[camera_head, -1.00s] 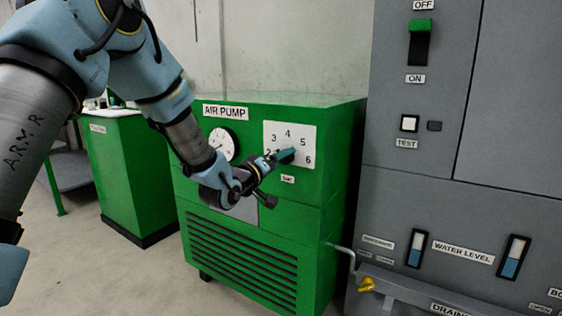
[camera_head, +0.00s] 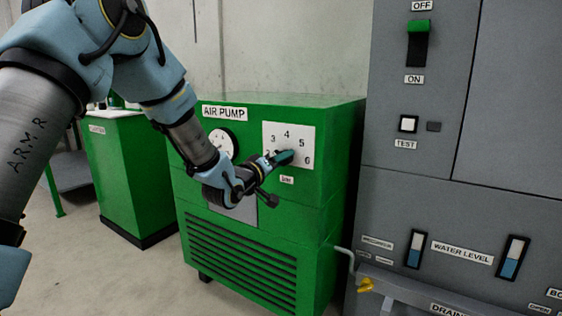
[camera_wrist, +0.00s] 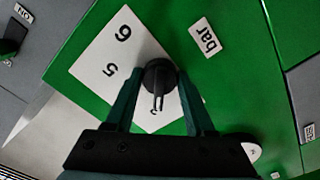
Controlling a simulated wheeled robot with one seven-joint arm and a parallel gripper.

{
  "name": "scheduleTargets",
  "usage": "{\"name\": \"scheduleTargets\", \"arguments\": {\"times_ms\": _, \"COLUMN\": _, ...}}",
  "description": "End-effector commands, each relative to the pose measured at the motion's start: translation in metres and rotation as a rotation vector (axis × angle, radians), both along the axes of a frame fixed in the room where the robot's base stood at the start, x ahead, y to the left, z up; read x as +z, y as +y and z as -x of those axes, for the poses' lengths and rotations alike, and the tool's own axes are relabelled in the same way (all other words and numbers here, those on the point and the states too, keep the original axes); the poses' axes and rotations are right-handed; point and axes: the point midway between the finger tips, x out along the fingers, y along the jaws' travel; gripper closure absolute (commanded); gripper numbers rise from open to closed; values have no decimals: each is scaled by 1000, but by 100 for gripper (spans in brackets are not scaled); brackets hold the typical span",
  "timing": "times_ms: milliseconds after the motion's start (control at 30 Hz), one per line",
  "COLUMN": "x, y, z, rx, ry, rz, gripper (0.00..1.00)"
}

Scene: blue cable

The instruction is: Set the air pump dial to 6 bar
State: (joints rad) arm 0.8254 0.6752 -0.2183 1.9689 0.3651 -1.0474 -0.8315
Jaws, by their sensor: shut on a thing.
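My gripper (camera_head: 287,157) is at the plate and hides the lower numbers. In the wrist view, my gripper (camera_wrist: 158,88) is shut on the black dial knob (camera_wrist: 158,74), one finger on each side.
A round gauge (camera_head: 222,143) sits left of the dial plate, and its reading is too small to tell. A "bar" label (camera_wrist: 205,38) is beside the plate. A grey cabinet (camera_head: 400,190) with switches and a pipe stands close on the right.

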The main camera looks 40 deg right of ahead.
Motion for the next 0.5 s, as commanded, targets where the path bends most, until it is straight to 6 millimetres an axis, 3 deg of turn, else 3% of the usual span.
{"name": "scheduleTargets", "arguments": {"times_ms": 167, "x": 0, "y": 0, "z": 0, "rx": 0, "ry": 0, "rz": 0, "gripper": 100}}
{"name": "scheduleTargets", "arguments": {"times_ms": 500, "x": -1, "y": 0, "z": 0, "rx": 0, "ry": -48, "rz": -13, "gripper": 100}}
